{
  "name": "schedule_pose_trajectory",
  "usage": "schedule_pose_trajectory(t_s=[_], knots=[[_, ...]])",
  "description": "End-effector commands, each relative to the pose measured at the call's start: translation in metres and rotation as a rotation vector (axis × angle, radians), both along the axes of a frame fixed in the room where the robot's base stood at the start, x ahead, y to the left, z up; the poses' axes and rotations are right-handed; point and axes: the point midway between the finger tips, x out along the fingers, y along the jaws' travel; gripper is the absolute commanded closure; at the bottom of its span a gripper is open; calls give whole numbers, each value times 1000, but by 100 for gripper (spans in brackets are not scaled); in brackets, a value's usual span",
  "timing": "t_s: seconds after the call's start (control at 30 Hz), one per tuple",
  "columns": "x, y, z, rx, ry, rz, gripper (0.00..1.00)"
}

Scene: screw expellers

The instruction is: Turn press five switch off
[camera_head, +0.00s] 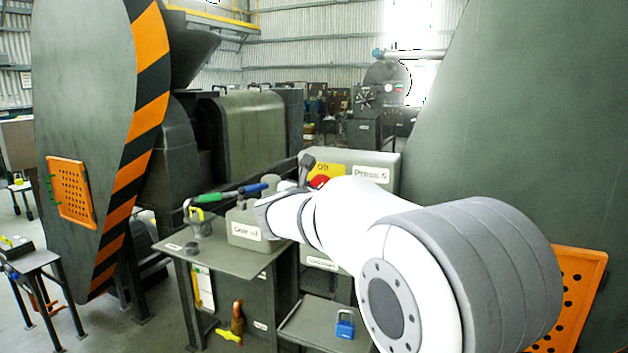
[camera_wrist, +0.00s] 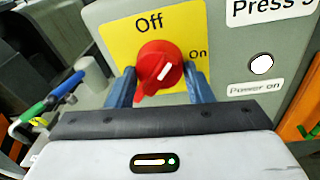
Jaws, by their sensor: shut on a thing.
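The red switch knob (camera_wrist: 159,62) sits on a yellow plate (camera_wrist: 118,36) marked Off at the top and On at the right. Its white mark slants up and to the right, roughly toward On. My gripper (camera_wrist: 160,78) is shut on the knob, with one blue-grey finger on each side. The grey box (camera_wrist: 222,45) bears the label Press 5, and a white lamp (camera_wrist: 261,64) sits above the words Power on. In the head view, the Press 5 box (camera_head: 385,160) stands beyond my arm, and part of the red knob (camera_head: 319,181) shows beside my gripper.
A grey bench (camera_head: 215,251) holds a Gear oil can (camera_head: 244,228) and tools with green and blue handles (camera_head: 238,192) close left of my gripper. A blue padlock (camera_head: 345,324) is on a lower shelf. Large press housings stand on both sides.

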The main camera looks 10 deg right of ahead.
Motion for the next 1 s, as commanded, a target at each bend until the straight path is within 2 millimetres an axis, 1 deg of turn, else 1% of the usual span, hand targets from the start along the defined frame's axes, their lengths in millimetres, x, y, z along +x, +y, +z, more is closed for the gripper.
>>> schedule_pose_trajectory(t_s=[0.03, 0.6, 0.8, 1.0], knots=[[1, 1, 12, -37, 17, 3, 76], [2, 2, 13, -450, 314, 2, 76], [2, 2, 12, -546, 381, 1, 76], [2, 2, 10, -602, 421, 2, 76]])
